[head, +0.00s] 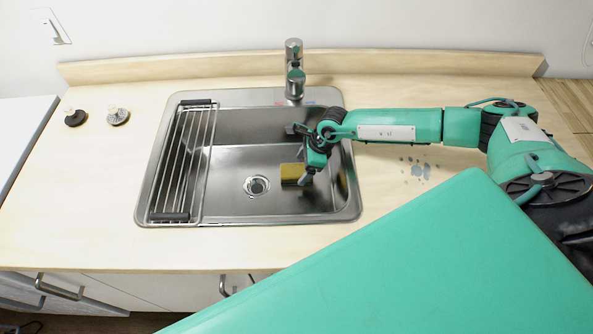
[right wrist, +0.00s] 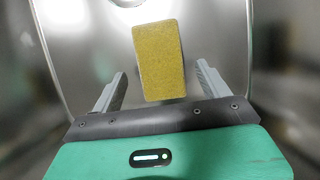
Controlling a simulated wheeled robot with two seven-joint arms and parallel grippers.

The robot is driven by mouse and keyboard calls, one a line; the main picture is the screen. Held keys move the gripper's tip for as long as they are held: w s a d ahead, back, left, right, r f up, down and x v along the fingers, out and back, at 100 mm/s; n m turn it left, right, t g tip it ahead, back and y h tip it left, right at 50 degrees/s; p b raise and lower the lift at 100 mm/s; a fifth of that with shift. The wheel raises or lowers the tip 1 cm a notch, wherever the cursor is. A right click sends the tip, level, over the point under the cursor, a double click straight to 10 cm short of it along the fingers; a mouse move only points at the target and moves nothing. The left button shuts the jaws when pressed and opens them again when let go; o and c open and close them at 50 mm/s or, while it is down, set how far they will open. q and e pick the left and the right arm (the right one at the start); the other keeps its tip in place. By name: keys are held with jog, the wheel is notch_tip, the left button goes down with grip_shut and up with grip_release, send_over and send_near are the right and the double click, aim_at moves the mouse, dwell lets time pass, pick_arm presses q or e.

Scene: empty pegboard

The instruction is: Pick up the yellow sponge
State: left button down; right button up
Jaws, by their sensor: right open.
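The yellow sponge (head: 292,173) is in the sink basin, just right of the drain in the head view. In the right wrist view the sponge (right wrist: 158,60) shows as an upright yellow block shape in front of the jaws, roughly centred between them. My right gripper (head: 297,155) reaches into the sink from the right and is close beside the sponge. In the right wrist view my right gripper (right wrist: 164,82) is open, with its two fingers apart and nothing held. I cannot tell the exact gap between fingers and sponge. My left gripper is not in view.
The steel sink (head: 235,205) has walls around the basin. A wire rack (head: 183,160) covers its left side and a faucet (head: 294,70) stands behind it. Two small dark-based items (head: 75,118) (head: 118,116) sit on the counter at left. Wet spots (head: 415,168) mark the counter right of the sink.

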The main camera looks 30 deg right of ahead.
aim_at(300, 170)
jog(key=shift+p+x, duration=0.3)
jog(key=shift+x, duration=1.2)
jog(key=c, duration=1.2)
notch_tip(300, 170, up, 9)
jog(key=b, duration=0.2)
jog(key=shift+b, duration=0.35)
jog(key=shift+r, duration=0.55)
